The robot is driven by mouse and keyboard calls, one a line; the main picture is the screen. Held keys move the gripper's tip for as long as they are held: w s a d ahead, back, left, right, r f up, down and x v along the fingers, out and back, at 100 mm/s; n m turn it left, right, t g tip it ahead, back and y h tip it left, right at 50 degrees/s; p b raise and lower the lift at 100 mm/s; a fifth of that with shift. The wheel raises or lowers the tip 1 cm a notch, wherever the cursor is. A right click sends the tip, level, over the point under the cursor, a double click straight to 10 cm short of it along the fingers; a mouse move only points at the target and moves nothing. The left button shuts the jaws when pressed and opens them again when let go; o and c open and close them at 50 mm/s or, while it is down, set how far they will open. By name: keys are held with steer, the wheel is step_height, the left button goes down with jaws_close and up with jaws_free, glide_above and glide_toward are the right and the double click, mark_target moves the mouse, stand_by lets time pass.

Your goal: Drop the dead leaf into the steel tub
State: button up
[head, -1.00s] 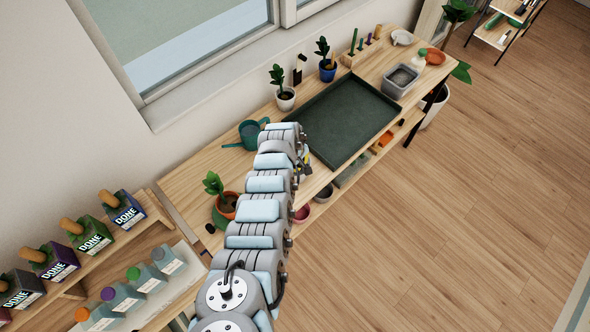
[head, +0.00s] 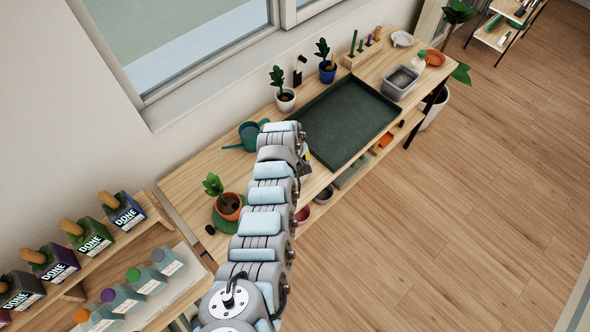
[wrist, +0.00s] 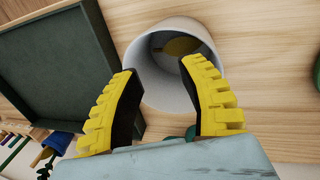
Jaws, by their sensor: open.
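Whether the fingers touch the rim I cannot tell.
A dark green tray (head: 345,120) lies beside the gripper. A teal watering can (head: 250,134), a potted plant (head: 229,206) and a grey bin (head: 400,83) also stand on the bench. Bare wood (head: 200,170) shows at its left.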

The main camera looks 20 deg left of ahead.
steer(key=d+v, duration=0.1)
steer(key=v, duration=0.9)
steer(key=shift+a, duration=0.45)
steer(key=shift+r, duration=0.1)
stand_by(0.4)
